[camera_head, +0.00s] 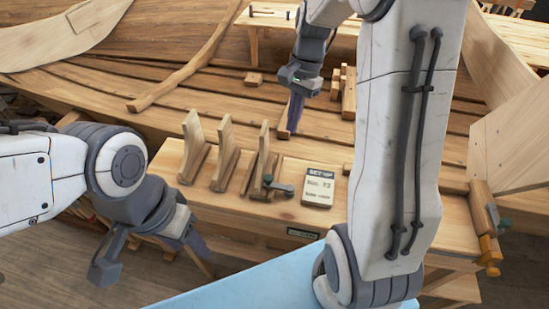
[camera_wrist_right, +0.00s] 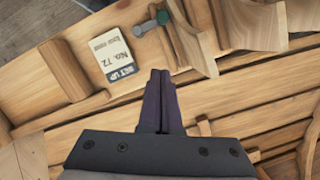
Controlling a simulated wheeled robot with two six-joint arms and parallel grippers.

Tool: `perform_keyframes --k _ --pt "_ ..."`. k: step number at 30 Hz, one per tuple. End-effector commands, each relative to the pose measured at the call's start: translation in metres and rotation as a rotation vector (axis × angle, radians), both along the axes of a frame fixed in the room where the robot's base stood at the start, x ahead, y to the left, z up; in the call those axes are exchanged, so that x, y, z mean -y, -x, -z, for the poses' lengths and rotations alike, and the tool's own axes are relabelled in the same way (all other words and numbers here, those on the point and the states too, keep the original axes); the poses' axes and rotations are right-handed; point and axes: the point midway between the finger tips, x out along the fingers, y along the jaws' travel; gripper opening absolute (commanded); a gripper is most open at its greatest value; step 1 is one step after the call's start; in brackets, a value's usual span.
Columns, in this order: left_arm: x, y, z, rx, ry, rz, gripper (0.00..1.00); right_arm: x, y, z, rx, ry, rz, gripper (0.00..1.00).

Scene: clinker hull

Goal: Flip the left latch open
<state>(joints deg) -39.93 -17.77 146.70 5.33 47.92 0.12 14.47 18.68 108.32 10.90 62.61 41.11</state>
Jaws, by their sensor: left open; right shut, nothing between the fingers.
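The left latch (camera_head: 279,187) is a small dark lever with a green knob, at the foot of the rightmost of several upright wooden pieces on the bench. It also shows in the right wrist view (camera_wrist_right: 147,25), lying low and roughly flat. My right gripper (camera_head: 291,118) is shut and empty, pointing down behind the upright pieces, apart from the latch. Its dark purple fingers (camera_wrist_right: 158,92) show together in the right wrist view. My left gripper (camera_head: 192,243) is open and empty in front of the bench, left of and below the latch.
A set-up card (camera_head: 319,188) lies right of the latch. Another green-tipped lever (camera_head: 495,219) sits on a wooden block at the bench's right end. The upright wooden pieces (camera_head: 223,156) crowd the latch's left side. My right arm covers the bench's right part.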

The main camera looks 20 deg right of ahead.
Motion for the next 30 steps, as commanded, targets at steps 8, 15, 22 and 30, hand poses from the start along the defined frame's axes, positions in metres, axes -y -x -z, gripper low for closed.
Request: perform_keyframes --k 8,15,22,30 --pt "0.0 0.0 -0.006 0.0 0.0 0.001 0.5 -0.005 0.003 0.018 -0.005 -0.002 -0.003 0.0" --pt "0.0 0.0 -0.018 0.001 0.001 0.003 0.5 -0.017 0.009 0.066 -0.008 -0.002 -0.006 0.0" --pt "0.0 0.0 -0.032 0.0 0.0 0.005 0.5 -0.035 0.018 0.096 -0.003 -0.001 -0.011 0.0" --pt "0.0 0.0 -0.041 0.001 0.001 0.007 0.5 -0.056 0.029 0.103 0.0 0.0 -0.008 0.0"
